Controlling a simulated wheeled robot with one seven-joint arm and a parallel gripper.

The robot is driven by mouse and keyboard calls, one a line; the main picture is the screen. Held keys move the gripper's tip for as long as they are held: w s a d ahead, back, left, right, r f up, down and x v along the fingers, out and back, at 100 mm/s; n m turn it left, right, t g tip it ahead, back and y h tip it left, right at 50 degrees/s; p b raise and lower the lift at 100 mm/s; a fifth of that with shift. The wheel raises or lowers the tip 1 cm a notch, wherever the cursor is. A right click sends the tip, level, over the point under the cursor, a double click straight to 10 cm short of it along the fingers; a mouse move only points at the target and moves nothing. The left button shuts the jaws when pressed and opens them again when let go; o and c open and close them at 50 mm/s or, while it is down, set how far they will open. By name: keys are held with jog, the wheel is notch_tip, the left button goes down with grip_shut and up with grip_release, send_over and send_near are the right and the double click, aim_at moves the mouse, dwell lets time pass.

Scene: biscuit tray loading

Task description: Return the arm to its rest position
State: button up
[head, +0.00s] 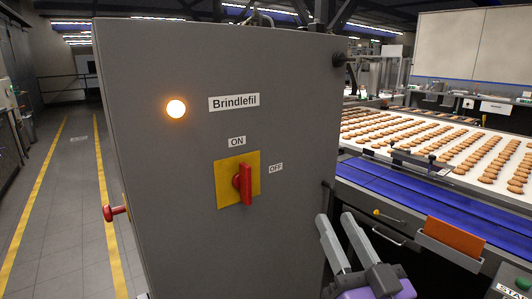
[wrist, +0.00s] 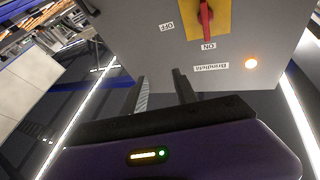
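My gripper (head: 336,218) is at the lower right of the grey cabinet in the head view. Its two fingers point up and left and stand apart with nothing between them. In the wrist view my gripper (wrist: 160,78) is also open and empty, with the upside-down cabinet face beyond the fingers. The cabinet (head: 160,210) carries a red rotary handle (head: 243,183) on a yellow plate (head: 224,182). The handle stands upright, in line with the ON label (head: 237,141). My gripper is apart from the handle. A round orange lamp (head: 176,109) is lit.
A red knob (head: 116,212) sticks out from the cabinet's left side. A clear aisle with yellow floor lines (head: 106,205) runs at left.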

jog(key=s+d+f+g+h+p, duration=0.1)
jog(key=s+d+f+g, duration=0.1)
jog(key=s+f, duration=0.5)
jog(key=s+d+f+g+h, duration=0.2)
jog(key=s+f, duration=0.5)
jog(key=s, duration=1)
jog(key=s+d+f+g+h+p, duration=0.1)
jog(key=s+d+f, duration=0.3)
jog(key=s+f, duration=0.4)
jog(key=s+g+h, duration=0.1)
jog(key=s, duration=0.4)
jog(key=shift+m+g+p, duration=0.3)
jog(key=shift+m, duration=0.1)
jog(key=shift+d, duration=0.1)
